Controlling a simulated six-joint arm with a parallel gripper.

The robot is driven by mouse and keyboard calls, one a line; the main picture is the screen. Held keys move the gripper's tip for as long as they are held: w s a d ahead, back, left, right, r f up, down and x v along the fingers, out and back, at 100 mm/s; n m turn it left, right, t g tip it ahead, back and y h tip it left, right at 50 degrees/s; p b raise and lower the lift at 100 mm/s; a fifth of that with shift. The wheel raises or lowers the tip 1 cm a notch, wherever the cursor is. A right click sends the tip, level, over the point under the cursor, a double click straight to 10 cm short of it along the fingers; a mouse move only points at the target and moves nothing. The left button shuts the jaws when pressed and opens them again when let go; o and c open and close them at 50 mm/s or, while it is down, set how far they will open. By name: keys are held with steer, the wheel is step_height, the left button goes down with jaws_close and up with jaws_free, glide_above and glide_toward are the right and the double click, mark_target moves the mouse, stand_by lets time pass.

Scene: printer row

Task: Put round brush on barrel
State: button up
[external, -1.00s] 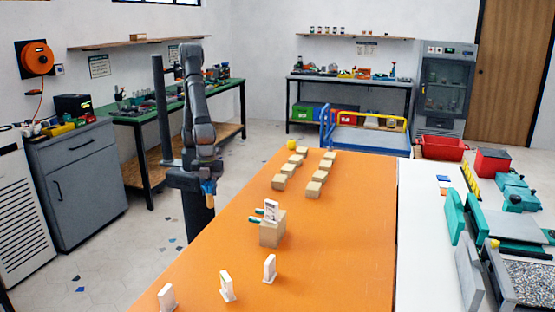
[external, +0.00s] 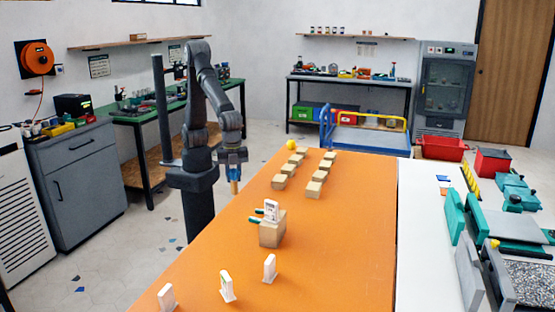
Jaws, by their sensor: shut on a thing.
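My gripper (external: 235,176) hangs pointing down over the left edge of the orange table (external: 340,235). It is shut on a small upright tan piece (external: 235,188), which sticks out below the fingers. The piece is too small to tell whether it is the round brush. A tan block (external: 271,234) stands on the table to the right of and nearer than my gripper, with a white card and two teal-handled pieces (external: 256,214) at its top and left side. I cannot tell which thing is the barrel.
Two rows of tan blocks (external: 314,188) stand farther back, with a yellow round thing (external: 292,145) at the far end. Several white upright stands (external: 226,287) are at the near edge. The right part of the orange top is clear. Teal machines (external: 515,197) stand at the far right.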

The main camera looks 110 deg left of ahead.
steer(key=w+a+n, duration=0.3)
steer(key=w+a, duration=0.6)
steer(key=a, duration=0.2)
steer(key=w+a+r+n, duration=0.1)
steer(key=w+a+n, duration=0.25)
steer(key=a, duration=1.05)
steer(key=w+a+r+n, duration=0.2)
steer(key=w+a, duration=0.2)
steer(key=a, duration=1.1)
steer(key=s+a+r+n, duration=0.15)
steer(key=s+a, duration=0.35)
steer(key=a, duration=0.6)
steer(key=s+a+n, duration=0.3)
steer(key=s+a, duration=0.1)
steer(key=a, duration=0.7)
steer(key=s+a+n, duration=0.2)
steer(key=s+a, duration=0.3)
steer(key=a, duration=0.6)
steer(key=shift+s+a+f, duration=0.8)
steer(key=shift+a+f, duration=0.95)
steer(key=shift+s+a+f, duration=0.85)
steer(key=shift+a+f, duration=0.9)
steer(key=shift+s+a+f, duration=0.8)
steer(key=shift+a+f, duration=0.95)
steer(key=shift+f, duration=0.1)
